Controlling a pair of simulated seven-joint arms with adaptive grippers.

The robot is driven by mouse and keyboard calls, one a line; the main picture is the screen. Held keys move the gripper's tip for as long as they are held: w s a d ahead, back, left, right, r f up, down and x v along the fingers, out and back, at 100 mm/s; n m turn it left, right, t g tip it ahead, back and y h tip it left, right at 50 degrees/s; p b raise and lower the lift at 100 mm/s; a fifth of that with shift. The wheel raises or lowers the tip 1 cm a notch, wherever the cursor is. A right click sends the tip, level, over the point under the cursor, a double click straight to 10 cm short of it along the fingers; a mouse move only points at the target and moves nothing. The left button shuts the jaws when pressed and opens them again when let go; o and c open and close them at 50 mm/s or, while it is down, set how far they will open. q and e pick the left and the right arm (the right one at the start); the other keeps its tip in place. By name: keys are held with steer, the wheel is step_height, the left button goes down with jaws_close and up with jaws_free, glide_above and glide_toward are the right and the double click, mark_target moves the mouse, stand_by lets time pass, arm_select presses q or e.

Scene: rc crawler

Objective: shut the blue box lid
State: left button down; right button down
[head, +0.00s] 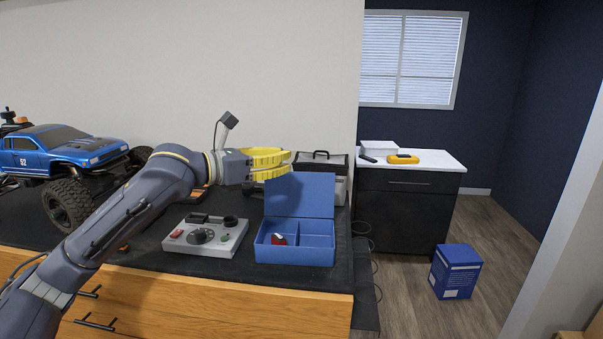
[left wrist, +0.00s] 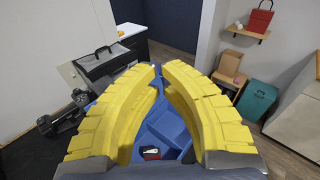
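The blue box (head: 295,256) stands on the dark bench top with its lid (head: 300,194) raised upright at the back. It has a divider, and a small red and dark item (head: 279,239) lies in the left compartment. My left gripper (head: 290,162) is at the upper left corner of the lid. Its yellow fingers (left wrist: 161,70) nearly meet at the tips and hold nothing that I can see. Whether they touch the lid is unclear. The box (left wrist: 165,126) and the small item (left wrist: 151,153) show between the fingers in the left wrist view. My right gripper is not in view.
A blue crawler truck (head: 65,150) stands at the far left. A toolbox (head: 322,160) is behind the lid. The bench ends just right of the box.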

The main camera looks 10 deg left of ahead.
arm_select(q)
steer(key=w+d+r+n+g+y, duration=0.1)
steer(key=w+d+r+n+y, duration=0.3)
steer(key=w+n, duration=0.6)
steer(key=w+d+r+n+y, duration=0.1)
steer(key=w+d+r+n, duration=0.45)
steer(key=n, duration=0.75)
steer(key=w+a+f+n+g+y, duration=0.2)
steer(key=a+f+n+g+y, duration=0.45)
steer(key=n, duration=1.55)
steer(key=w+a+f+t, duration=0.25)
steer(key=w+f, duration=0.25)
steer(key=f, duration=0.6)
steer(key=shift+s+f+g+y, duration=0.15)
steer(key=shift+s+f, duration=0.15)
steer(key=shift+s, duration=0.6)
steer(key=shift+s+f+g+y, duration=0.15)
steer(key=shift+s+f, duration=0.15)
steer(key=shift+s, duration=0.6)
